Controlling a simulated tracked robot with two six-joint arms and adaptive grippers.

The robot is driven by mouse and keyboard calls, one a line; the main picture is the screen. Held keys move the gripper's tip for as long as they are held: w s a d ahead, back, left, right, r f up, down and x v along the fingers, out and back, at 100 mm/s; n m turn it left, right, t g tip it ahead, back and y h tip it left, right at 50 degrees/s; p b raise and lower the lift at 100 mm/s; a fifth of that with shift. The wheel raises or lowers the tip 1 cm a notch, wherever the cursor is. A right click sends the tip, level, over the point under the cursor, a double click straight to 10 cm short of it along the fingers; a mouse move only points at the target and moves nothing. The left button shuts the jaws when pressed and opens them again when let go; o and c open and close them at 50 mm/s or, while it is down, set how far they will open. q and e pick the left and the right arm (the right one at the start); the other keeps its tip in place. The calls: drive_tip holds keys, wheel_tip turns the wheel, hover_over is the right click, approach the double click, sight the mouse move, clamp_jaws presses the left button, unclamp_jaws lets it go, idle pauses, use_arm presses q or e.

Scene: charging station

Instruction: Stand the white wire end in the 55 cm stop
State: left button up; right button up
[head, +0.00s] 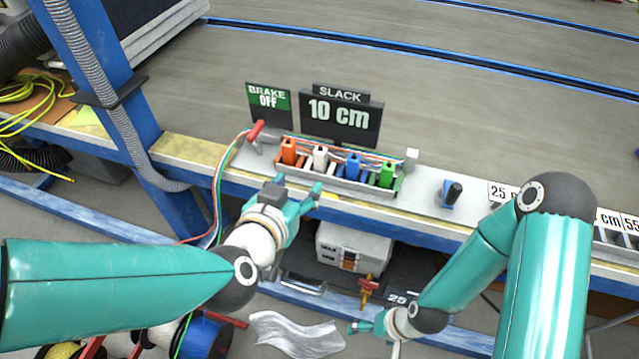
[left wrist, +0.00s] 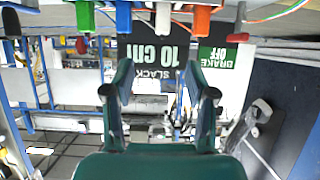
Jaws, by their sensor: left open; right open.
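The white wire end (head: 320,157) stands in a rack (head: 340,182) on the bench between the red-orange and blue ends; it also shows at the top of the left wrist view (left wrist: 163,20). My left gripper (head: 298,187) is open and empty, just in front of the rack and apart from the white end. In the left wrist view its fingers (left wrist: 158,72) are spread with nothing between them. My right gripper (head: 362,326) is open, low in front of the bench. The 55 cm stop label (head: 631,224) shows at the right edge; its slot is mostly cut off.
Orange (head: 288,151), blue (head: 353,166) and green (head: 386,174) ends share the rack. A red-handled brake (head: 256,131) stands left of it. Signs read BRAKE OFF (head: 268,103) and SLACK 10 cm (head: 340,114).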

use_arm(q)
drive_tip(key=p, duration=0.6)
approach(318, 156)
drive_tip(key=x, duration=0.5)
drive_tip(key=shift+w+d, duration=0.25)
drive_tip(key=shift+d, duration=0.25)
drive_tip(key=x, duration=0.1)
drive_tip(key=b+x, duration=0.1)
drive_tip(key=x, duration=0.3)
drive_tip(key=shift+a+f+b, duration=0.15)
drive_tip(key=shift+a+b, duration=0.2)
drive_tip(key=shift+b, duration=0.05)
drive_tip(key=shift+w+d+f, duration=0.1)
drive_tip(key=shift+w, duration=0.35)
use_arm(e)
wheel_tip(318, 156, up, 3)
drive_tip(key=shift+r, duration=0.15)
use_arm(q)
clamp_jaws()
